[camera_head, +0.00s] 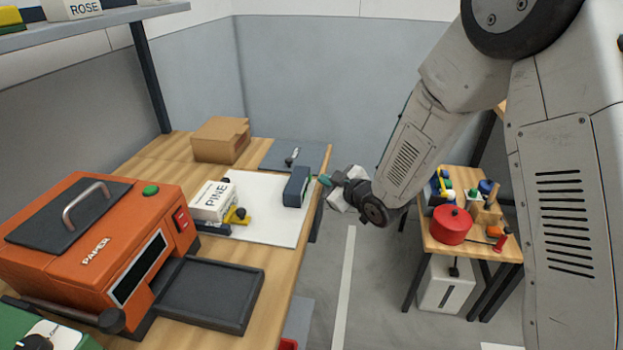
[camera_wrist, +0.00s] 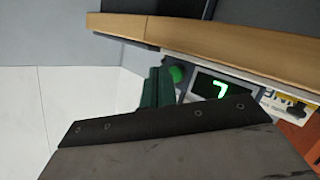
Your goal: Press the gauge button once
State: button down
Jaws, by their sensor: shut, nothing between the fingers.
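The gauge (camera_head: 297,187) is a small dark blue box on a white sheet near the table's right edge. In the wrist view its dark screen (camera_wrist: 218,87) shows a green 7, and a round green button (camera_wrist: 177,74) sits to the left of the screen. My gripper (camera_head: 325,181) is shut and empty, just right of the gauge. Its dark green fingers (camera_wrist: 158,86) appear beside the button in the wrist view and partly overlap its left side. I cannot tell whether they touch it.
A white PINE box (camera_head: 213,200) and a yellow-and-black item (camera_head: 237,216) are left of the gauge. An orange PAPER machine (camera_head: 100,250) has its own green button (camera_head: 151,190). A cardboard box (camera_head: 220,140) stands behind. A side table (camera_head: 470,247) holds a red canister (camera_head: 452,225).

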jog(key=shift+s+d, duration=0.25)
jog(key=shift+d, duration=1)
jog(key=shift+s+d, duration=0.2)
jog(key=shift+d, duration=1.05)
jog(key=s+d+f+m+g+h, duration=0.25)
jog(key=d+f+h, duration=0.2)
jog(key=f, duration=0.25)
jog(key=s+d+r+m+g+h, duration=0.4)
jog(key=s+d+g, duration=0.1)
jog(key=s+d, duration=0.3)
jog(key=s+d+r+m+g, duration=0.1)
jog(key=s+d+r+m, duration=0.1)
jog(key=s+r, duration=0.8)
jog(key=s+d+r+m+g, duration=0.2)
jog(key=s+r, duration=0.9)
jog(key=s, duration=0.7)
jog(key=shift+s+d+m, duration=0.25)
jog(key=shift+d+m, duration=0.4)
jog(key=shift+m, duration=0.4)
